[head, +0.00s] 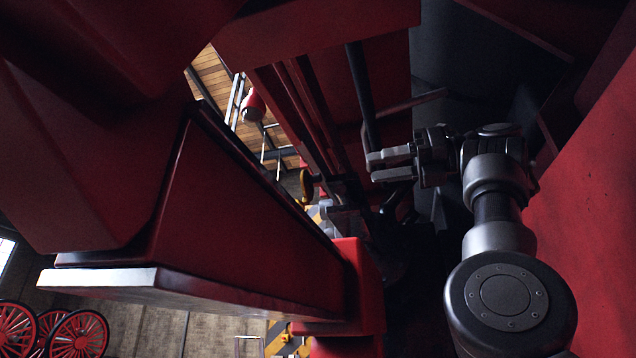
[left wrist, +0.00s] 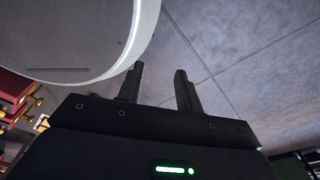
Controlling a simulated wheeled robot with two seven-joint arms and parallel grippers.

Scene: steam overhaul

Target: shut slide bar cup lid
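My right gripper (head: 372,168) reaches in from the right in the head view. Its two grey fingers point left with a narrow gap between them, and I see nothing held there. A small brass-coloured round part (head: 306,187) is to the lower left of the fingertips, apart from them in the picture; I cannot tell whether it is the slide bar cup or its lid. My left gripper (left wrist: 158,84) shows in the left wrist view, with its two dark fingers apart and nothing between them. It is not seen in the head view.
Red beams and plates (head: 240,220) fill the left and middle of the head view. A dark rod (head: 360,85) runs down close to my right fingers. A red wall (head: 590,200) stands at right. A large pale round object (left wrist: 75,35) is close beside my left gripper.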

